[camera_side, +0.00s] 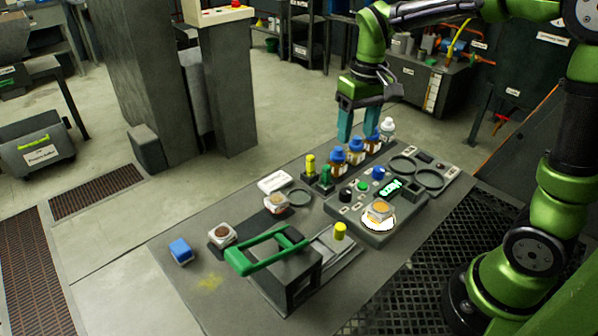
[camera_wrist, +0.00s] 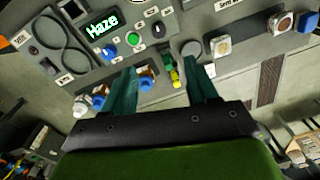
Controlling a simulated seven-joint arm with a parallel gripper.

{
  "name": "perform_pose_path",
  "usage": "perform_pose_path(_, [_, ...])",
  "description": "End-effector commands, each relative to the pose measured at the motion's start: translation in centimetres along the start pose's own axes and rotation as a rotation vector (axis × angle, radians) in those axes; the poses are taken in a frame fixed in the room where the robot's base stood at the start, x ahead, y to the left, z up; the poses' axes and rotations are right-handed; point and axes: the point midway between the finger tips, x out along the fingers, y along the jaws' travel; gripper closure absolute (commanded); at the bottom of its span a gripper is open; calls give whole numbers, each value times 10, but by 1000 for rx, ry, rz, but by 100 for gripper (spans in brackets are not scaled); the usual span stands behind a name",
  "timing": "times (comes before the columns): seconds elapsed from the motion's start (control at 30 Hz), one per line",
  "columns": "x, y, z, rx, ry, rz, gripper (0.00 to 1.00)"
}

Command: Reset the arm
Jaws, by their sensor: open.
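My gripper (camera_side: 358,130) is open, with its two teal fingers pointing down above the far edge of the bench, near the row of bottles. No object shows held between the fingers. In the wrist view my gripper (camera_wrist: 161,72) has its fingers spread, with amber blue-capped bottles (camera_wrist: 148,76) and a yellow-and-green item (camera_wrist: 173,74) beyond them. In the side view the amber bottles (camera_side: 355,153) stand upright in a rack beside a white bottle (camera_side: 388,129). I cannot tell whether a finger touches any bottle.
A control panel (camera_side: 345,209) has buttons and a lit display (camera_wrist: 101,24) reading "Haze". The bench's front-left corner is clear.

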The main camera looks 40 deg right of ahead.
Motion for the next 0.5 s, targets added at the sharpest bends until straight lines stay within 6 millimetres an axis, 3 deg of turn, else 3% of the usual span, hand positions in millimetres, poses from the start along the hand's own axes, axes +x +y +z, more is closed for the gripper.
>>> perform_pose_path(0.5, [-31, -20, 115, 121, 425, -249, 42])
